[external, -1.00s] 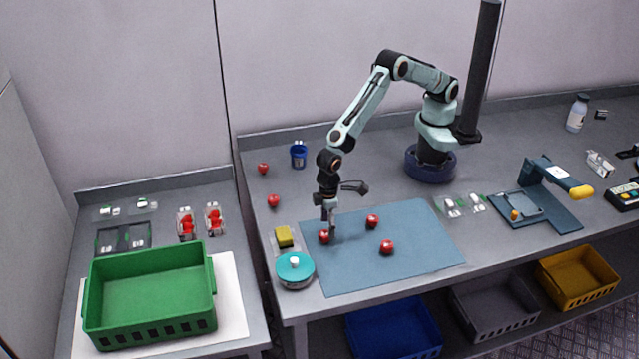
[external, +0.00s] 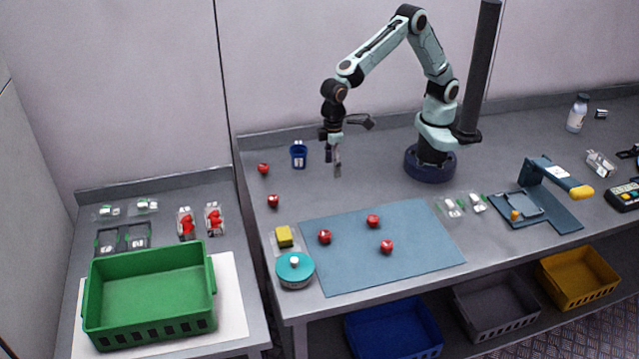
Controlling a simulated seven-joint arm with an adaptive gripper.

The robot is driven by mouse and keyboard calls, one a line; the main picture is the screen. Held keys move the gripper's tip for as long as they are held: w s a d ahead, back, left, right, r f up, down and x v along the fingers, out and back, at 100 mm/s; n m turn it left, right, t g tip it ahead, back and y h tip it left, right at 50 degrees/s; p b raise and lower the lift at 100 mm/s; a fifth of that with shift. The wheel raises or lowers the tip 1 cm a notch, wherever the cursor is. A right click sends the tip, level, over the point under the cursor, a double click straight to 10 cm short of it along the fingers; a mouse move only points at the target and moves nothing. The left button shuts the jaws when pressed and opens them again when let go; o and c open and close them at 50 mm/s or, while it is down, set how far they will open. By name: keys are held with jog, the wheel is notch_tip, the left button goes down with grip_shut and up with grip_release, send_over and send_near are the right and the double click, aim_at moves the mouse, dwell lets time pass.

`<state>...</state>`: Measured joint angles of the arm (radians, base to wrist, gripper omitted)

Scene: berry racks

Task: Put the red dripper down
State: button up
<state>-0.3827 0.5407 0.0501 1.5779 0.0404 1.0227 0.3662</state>
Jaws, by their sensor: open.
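Several small red round things are in view; I cannot tell that any of them is a dripper. One red thing (external: 324,237) lies at the left of the blue-grey mat (external: 350,272), another (external: 373,221) near its middle, and a third (external: 387,246) further forward. Two more, a rear one (external: 263,169) and a front one (external: 273,201), lie on the bare table to the left of the mat. My gripper (external: 334,166) is open, appears empty, and hangs above the table behind the mat, apart from all the red things.
A blue cup (external: 298,155) stands left of my gripper. A teal-lidded pot (external: 295,270) and a yellow sponge-like block (external: 284,236) sit at the mat's left edge. A green crate (external: 150,338) is on the left table. A scale-like stand (external: 548,205) is at right.

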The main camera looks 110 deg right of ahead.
jog(key=s+d+r, duration=0.8)
jog(key=s+d, duration=0.4)
jog(key=s, duration=0.1)
jog(key=s+d+f+n, duration=0.1)
jog(key=s+d+f, duration=0.1)
jog(key=s, duration=1.1)
jog(key=shift+d+y, duration=0.4)
jog(key=shift+d, duration=0.3)
jog(key=shift+o, duration=0.6)
jog(key=shift+w, duration=0.1)
jog(key=shift+w, duration=0.1)
